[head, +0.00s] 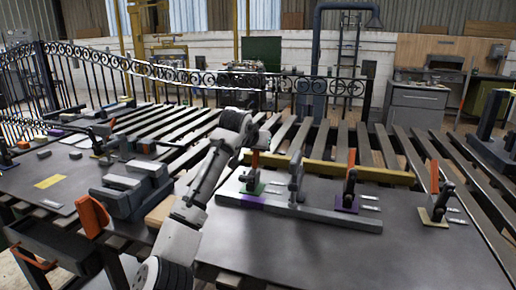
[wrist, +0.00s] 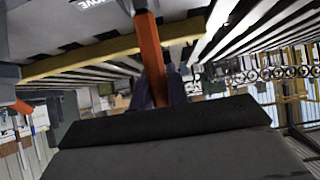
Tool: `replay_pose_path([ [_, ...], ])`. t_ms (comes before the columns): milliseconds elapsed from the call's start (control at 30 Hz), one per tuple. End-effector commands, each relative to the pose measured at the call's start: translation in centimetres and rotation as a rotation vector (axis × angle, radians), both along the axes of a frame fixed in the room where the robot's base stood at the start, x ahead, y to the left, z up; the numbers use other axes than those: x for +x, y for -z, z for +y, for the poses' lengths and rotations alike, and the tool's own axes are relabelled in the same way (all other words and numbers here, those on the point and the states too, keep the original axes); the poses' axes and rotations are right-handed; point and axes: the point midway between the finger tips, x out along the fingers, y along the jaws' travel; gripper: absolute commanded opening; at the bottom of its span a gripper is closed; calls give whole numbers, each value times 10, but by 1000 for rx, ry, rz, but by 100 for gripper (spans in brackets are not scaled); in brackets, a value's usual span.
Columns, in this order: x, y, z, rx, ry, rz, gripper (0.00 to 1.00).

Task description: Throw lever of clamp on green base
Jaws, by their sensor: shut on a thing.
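The clamp on the green base (head: 251,187) stands at the left end of a grey bar on the table. Its orange lever (head: 255,160) stands roughly upright. My gripper (head: 256,138) is at the top of this lever, above the base. In the wrist view the orange lever (wrist: 151,48) runs down behind the dark finger of my gripper (wrist: 165,118), which is shut on it. The finger hides the lever's end. The wrist view is tilted, and the green base cannot be made out there.
A similar clamp on a purple base (head: 346,203) and one on a yellow base (head: 433,217) stand to the right. A long yellow bar (head: 330,170) lies behind. A grey vise (head: 135,188) with an orange handle stands left. The front table surface is clear.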

Motion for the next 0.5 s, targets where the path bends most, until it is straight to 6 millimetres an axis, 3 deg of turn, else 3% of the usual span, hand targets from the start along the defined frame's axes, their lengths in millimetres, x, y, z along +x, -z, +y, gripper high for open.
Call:
replay_pose_path([
  [467,1,1,1,-1,0,-3,0],
  [500,1,1,1,-1,0,-3,20],
])
